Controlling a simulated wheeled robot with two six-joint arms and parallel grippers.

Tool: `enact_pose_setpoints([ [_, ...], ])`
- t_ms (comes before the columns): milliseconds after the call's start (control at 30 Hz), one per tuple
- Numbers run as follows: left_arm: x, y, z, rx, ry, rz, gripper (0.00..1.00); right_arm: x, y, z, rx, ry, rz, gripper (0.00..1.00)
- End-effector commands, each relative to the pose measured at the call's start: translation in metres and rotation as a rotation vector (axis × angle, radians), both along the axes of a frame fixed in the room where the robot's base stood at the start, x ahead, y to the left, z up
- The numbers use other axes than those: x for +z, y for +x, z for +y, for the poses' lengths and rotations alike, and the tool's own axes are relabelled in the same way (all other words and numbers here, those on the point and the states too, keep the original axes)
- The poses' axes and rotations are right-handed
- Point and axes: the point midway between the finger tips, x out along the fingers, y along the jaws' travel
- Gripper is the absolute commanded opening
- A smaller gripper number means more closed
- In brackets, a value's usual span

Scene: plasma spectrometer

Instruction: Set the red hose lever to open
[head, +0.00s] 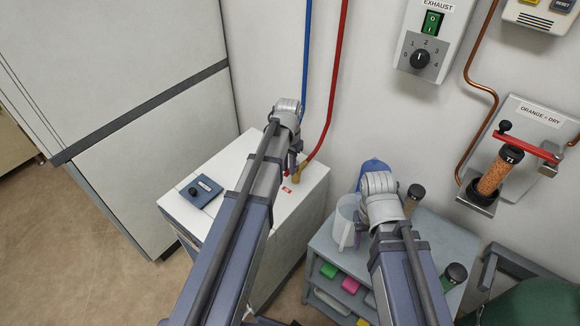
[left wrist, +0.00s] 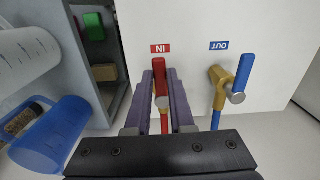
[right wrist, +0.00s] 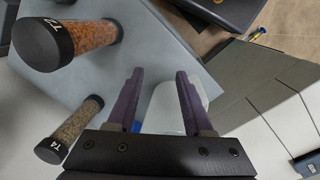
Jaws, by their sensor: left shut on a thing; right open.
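The red lever (left wrist: 159,66) sits on the red hose's valve below the red IN label (left wrist: 161,48) in the left wrist view. My left gripper (left wrist: 160,82) is shut on the red lever, one finger on each side. The lever runs roughly in line with the red hose (left wrist: 164,122); the fingers hide most of its valve. My right gripper (right wrist: 160,78) is open and empty above the grey cart in the right wrist view.
A blue lever (left wrist: 243,72) on a brass valve (left wrist: 220,82) stands close to the right, under the OUT label (left wrist: 219,45). The grey cart (head: 325,250) holds a white jug (head: 345,222) and dark-capped tubes. A blue box (head: 201,191) with a knob sits on the cabinet.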

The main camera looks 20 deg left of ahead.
Motion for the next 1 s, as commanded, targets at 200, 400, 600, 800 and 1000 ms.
enact_pose_setpoints([
  [200,-0.0003,-0.0021,0.0019,-0.038,0.0,0.006,0.0,-0.0003,0.0,0.0,0.0,0.0,0.0,0.51],
  [400,-0.0003,-0.002,0.0022,-0.046,0.001,0.006,0.0,-0.0003,0.0,0.0,0.0,0.0,0.0,0.51],
  [600,-0.0003,-0.0018,0.0022,-0.046,0.001,0.006,0.0,-0.0003,0.0,0.0,0.0,0.0,0.0,0.51],
  [800,-0.0002,-0.0011,0.0021,-0.045,0.0,0.004,0.38,-0.0002,0.0,0.0,0.0,0.0,0.0,0.51],
  [1000,-0.0001,-0.0001,0.0019,-0.045,0.0,0.002,0.51,-0.0001,0.0,0.0,0.0,0.0,0.0,0.51],
])
